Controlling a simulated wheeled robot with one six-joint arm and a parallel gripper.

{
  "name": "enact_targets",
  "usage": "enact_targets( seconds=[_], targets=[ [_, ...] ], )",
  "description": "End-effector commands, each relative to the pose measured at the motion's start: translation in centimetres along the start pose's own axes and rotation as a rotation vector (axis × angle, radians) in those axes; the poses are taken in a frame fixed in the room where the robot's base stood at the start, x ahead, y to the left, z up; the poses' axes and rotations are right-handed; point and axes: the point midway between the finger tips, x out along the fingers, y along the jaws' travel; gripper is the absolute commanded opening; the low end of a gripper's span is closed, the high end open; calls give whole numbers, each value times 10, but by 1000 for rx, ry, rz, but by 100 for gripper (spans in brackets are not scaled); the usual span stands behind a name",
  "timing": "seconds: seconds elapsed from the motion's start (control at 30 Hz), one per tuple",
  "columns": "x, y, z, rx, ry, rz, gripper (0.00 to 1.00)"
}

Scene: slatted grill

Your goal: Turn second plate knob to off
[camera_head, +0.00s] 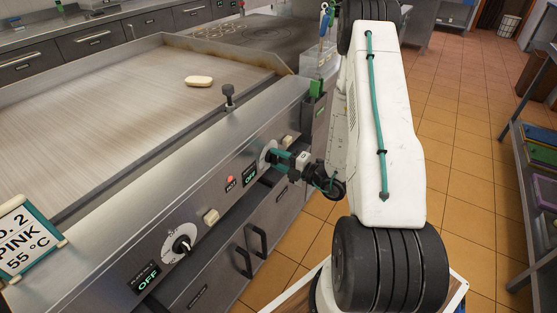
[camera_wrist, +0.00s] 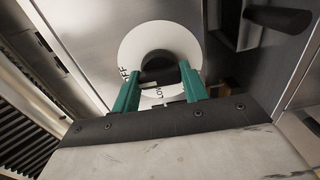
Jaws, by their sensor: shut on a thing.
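The second plate knob sits on a white round dial (camera_head: 267,154) on the grill's sloped front panel. My gripper (camera_head: 282,160) is at this dial. In the wrist view its two green fingers (camera_wrist: 160,92) stand on either side of the dark knob (camera_wrist: 157,66) and are shut on it. The white dial (camera_wrist: 138,43) carries the letters OFF at its left edge and other lettering near the fingers. A small display (camera_head: 249,176) beside the dial shows green characters, too small to read surely. The fingers partly hide the knob in the head view.
The first knob (camera_head: 182,244) and its OFF display (camera_head: 145,278) are nearer on the same panel. Beige buttons (camera_head: 211,216) and a red light (camera_head: 231,182) lie between. Drawer handles (camera_head: 257,241) stick out below. Tiled floor lies open to the right.

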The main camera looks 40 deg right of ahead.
Motion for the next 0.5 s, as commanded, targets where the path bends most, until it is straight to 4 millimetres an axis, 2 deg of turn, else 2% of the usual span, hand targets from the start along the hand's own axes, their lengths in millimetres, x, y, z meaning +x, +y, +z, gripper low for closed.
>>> enact_targets(
  seconds=[0.23,0.27,0.33,0.5],
  targets=[
    [-1,-2,-3,7,3,-6,21],
    [-1,-2,-3,7,3,-6,46],
    [-1,-2,-2,6,3,-6,65],
    [0,-1,-1,3,1,-3,65]
  ],
)
